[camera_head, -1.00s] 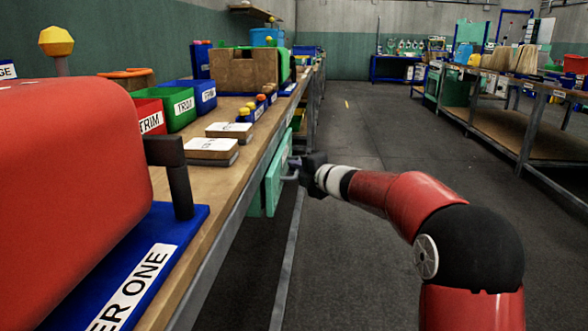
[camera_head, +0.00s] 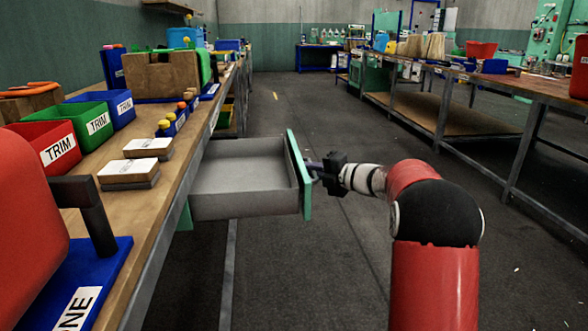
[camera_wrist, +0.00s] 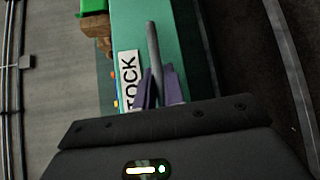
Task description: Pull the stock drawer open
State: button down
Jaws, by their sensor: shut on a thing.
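The stock drawer (camera_head: 243,181) stands well out from under the left workbench, with its grey inside showing and looking empty. Its green front (camera_head: 299,176) faces right, toward my arm. In the wrist view the green front (camera_wrist: 183,50) carries a label (camera_wrist: 131,78) partly reading "TOCK". A grey bar handle (camera_wrist: 153,45) shows there between my purple fingers. My gripper (camera_head: 314,167) is shut on the handle; it also shows in the wrist view (camera_wrist: 160,88). The handle's lower part is hidden by the fingers.
The workbench (camera_head: 165,205) on the left holds red, green and blue trim bins (camera_head: 86,121), stacked pads (camera_head: 140,172) and a red machine (camera_head: 28,205). The aisle floor (camera_head: 300,110) is clear. Another bench (camera_head: 440,105) stands on the right.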

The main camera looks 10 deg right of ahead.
jog(key=shift+d, duration=0.5)
jog(key=c, duration=1.5)
grip_release()
jog(key=v, duration=0.7)
jog(key=shift+s+d, duration=0.25)
jog(key=shift+s, duration=0.05)
jog(key=shift+r, duration=0.1)
